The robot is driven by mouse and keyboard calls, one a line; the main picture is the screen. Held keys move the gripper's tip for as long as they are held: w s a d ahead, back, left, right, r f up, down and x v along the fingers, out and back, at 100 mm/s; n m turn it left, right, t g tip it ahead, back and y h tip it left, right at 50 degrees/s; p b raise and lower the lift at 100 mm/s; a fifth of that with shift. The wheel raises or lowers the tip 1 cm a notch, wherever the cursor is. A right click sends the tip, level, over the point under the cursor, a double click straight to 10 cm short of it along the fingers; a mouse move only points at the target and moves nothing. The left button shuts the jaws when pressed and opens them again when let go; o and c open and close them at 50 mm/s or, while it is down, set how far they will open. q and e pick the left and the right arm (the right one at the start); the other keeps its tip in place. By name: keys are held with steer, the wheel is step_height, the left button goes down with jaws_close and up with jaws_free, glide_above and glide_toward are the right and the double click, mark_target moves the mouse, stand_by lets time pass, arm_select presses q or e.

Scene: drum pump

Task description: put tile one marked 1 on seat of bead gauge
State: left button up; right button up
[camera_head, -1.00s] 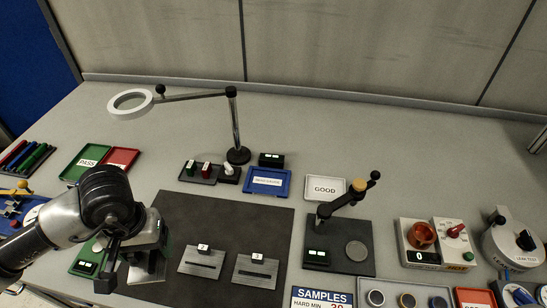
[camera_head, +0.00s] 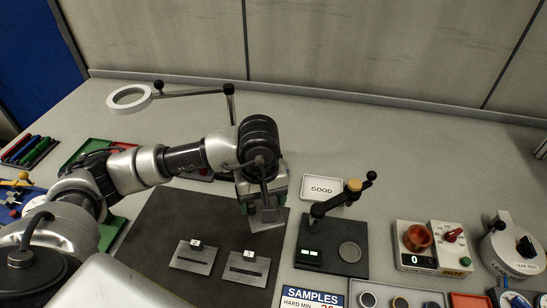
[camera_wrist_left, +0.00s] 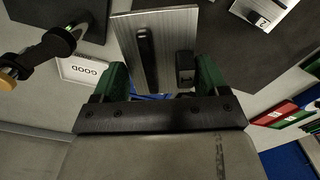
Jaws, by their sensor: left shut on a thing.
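My left gripper (camera_head: 262,205) is shut on a flat metal tile (camera_head: 268,221), held above the back right part of the dark mat. My right gripper is not in view.
Two slotted metal tiles, one on the left (camera_head: 192,257) and one on the right (camera_head: 245,268), lie on the dark mat (camera_head: 150,235). A white GOOD tray (camera_head: 322,187) is behind the gauge. A ring-lamp magnifier (camera_head: 130,97) stands behind my arm. A red-knobbed tester (camera_head: 450,245) is right.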

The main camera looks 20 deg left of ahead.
arm_select(q)
steer(key=w+n, duration=0.1)
steer(key=n, duration=0.1)
steer(key=w+n, duration=0.1)
steer(key=n, duration=0.2)
steer(key=w+f+n+b, duration=0.1)
steer(key=n, duration=0.1)
steer(key=shift+w+a+n, duration=0.2)
steer(key=shift+w+n, duration=0.1)
steer(key=w+a+f+m+b, duration=0.1)
steer(key=w+m, duration=0.3)
steer(key=m, duration=0.6)
steer(key=w+a+f+m+b, duration=0.1)
steer(key=w+a+m+b, duration=0.1)
steer(key=m, duration=0.8)
steer(key=w+a+f+m+b, duration=0.2)
steer(key=w+a+m, duration=0.2)
steer(key=m, duration=0.7)
steer(key=shift+w, duration=1.35)
steer(key=shift+f, duration=0.3)
steer(key=shift+f+b, duration=1.1)
steer(key=shift+p, duration=0.3)
